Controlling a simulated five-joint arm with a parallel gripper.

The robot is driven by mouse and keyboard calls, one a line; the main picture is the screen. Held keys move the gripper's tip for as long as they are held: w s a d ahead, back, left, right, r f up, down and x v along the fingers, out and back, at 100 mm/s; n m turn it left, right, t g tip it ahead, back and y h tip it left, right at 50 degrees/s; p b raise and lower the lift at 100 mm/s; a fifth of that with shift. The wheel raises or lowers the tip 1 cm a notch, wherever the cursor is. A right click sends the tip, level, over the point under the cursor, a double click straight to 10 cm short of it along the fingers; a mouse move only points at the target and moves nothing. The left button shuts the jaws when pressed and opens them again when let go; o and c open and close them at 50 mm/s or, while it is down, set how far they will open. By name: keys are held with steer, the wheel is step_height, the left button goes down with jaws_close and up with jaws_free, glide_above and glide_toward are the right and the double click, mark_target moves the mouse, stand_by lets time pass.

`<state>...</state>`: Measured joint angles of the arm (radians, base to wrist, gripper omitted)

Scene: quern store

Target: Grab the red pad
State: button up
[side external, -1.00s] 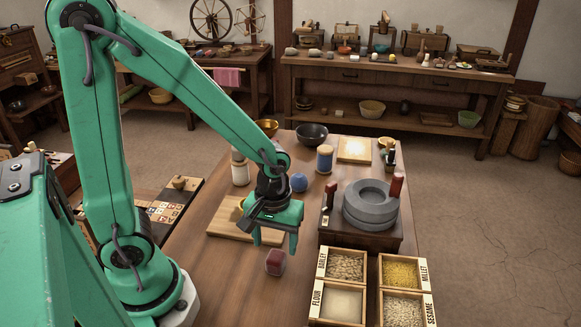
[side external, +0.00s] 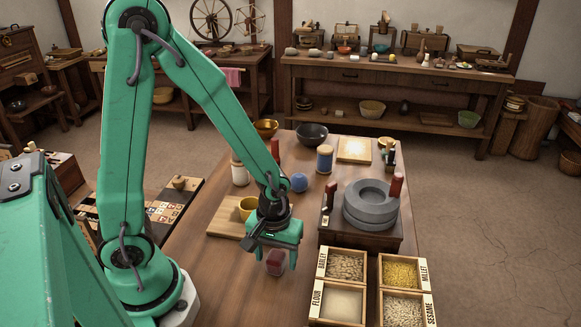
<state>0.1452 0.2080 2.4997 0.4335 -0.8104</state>
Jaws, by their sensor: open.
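The red pad (side external: 275,263) is a small dark red block with a paler lower part. It sits on the wooden table (side external: 232,278) to the left of the grain boxes. My gripper (side external: 276,262) points down over the pad, its jaws open. One finger shows at the left and one at the right of the pad's upper part in this view. I cannot tell whether either finger touches it. The pad's top edge is close under the gripper body.
Grain boxes (side external: 374,250) stand right of the pad. Behind them is a grey stone quern (side external: 371,205) on a wooden base. A blue ball (side external: 299,182) lies farther back. The table front is clear.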

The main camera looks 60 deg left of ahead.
steer(key=shift+c, duration=0.4)
steer(key=c, duration=1)
steer(key=shift+r, duration=0.1)
steer(key=shift+r, duration=1.3)
steer(key=s+d+r, duration=0.2)
steer(key=d, duration=0.1)
steer(key=s+d+r, duration=0.5)
steer(key=d+r, duration=0.1)
steer(key=shift+s, duration=0.2)
